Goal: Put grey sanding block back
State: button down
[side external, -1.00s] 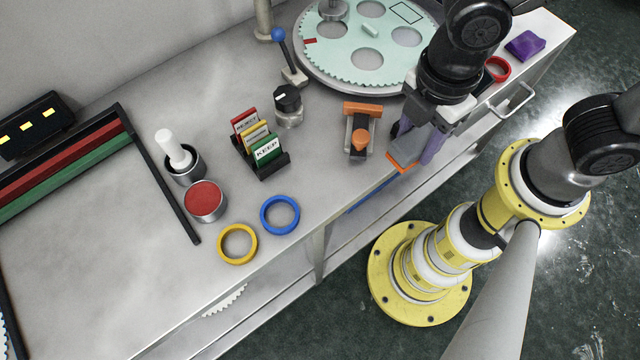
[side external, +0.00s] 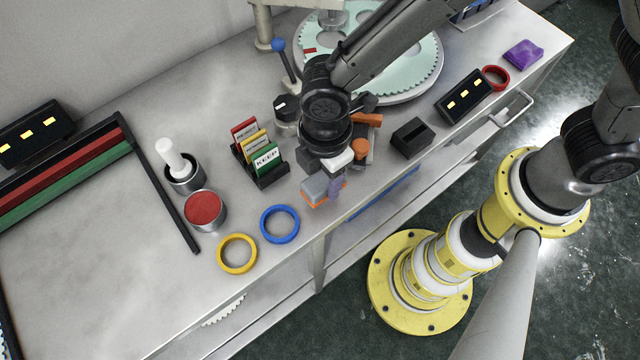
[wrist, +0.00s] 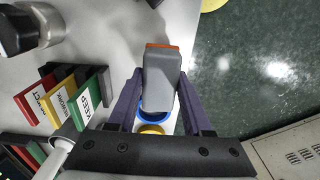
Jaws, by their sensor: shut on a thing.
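The grey sanding block (side external: 314,186) has a grey body and an orange layer along its underside. My gripper (side external: 326,188) is shut on it and holds it over the front part of the bench, to the right of the card rack and the blue ring. In the wrist view the block (wrist: 161,82) sits between the two purple fingers of my gripper (wrist: 160,100), with an orange edge at its far end. It hides part of the blue ring (wrist: 168,106) there. Whether the block touches the bench is unclear.
The card rack (side external: 270,180), blue ring (side external: 266,228) and yellow ring (side external: 222,256) are left of my gripper. An orange-handled tool (side external: 360,150) is close on its right, then a black slotted block (side external: 418,143) and a black panel (side external: 464,98).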

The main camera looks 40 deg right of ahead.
aim_at(320, 189)
jog(key=shift+w+a+f, duration=0.25)
jog(key=shift+f, duration=1.65)
jog(key=shift+f, duration=0.1)
jog(key=shift+c, duration=1.6)
grip_release()
notch_tip(320, 189, up, 12)
jog(key=shift+r, duration=0.15)
